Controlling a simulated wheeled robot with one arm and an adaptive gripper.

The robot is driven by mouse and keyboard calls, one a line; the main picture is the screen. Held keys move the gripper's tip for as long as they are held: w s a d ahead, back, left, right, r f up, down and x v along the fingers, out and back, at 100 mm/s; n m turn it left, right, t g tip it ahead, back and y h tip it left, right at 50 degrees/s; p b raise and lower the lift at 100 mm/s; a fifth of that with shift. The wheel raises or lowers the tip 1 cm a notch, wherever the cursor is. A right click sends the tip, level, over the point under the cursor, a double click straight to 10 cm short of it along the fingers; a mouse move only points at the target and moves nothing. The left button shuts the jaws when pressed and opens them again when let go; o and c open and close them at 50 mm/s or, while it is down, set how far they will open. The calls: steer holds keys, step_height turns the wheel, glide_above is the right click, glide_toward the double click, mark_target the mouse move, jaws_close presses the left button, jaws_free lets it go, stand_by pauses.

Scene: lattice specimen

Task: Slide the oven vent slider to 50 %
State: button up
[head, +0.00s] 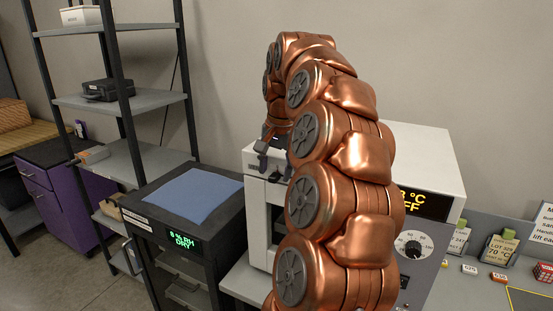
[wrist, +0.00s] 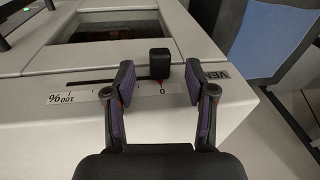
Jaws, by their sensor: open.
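The oven vent slider is a black block-shaped knob (wrist: 159,63) on the pale oven top in the wrist view. It stands at the 0 end of a dark slot, beside a small red mark. The scale strip (wrist: 85,94) runs left from 0 to 100 %. My gripper (wrist: 160,84) is open, one finger to each side of the knob and apart from it. In the head view my gripper (head: 268,160) is over the front left of the white oven (head: 427,155); my arm hides much of the oven and I cannot make out the knob.
A black dry cabinet (head: 146,213) with a blue pad (head: 195,194) stands left of the oven. The oven's dial (head: 413,248) and display (head: 424,204) face the front. A dark window (wrist: 112,28) is behind the slot. Shelving stands at the far left.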

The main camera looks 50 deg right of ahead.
steer(key=shift+f, duration=0.4)
jaws_close()
stand_by(0.4)
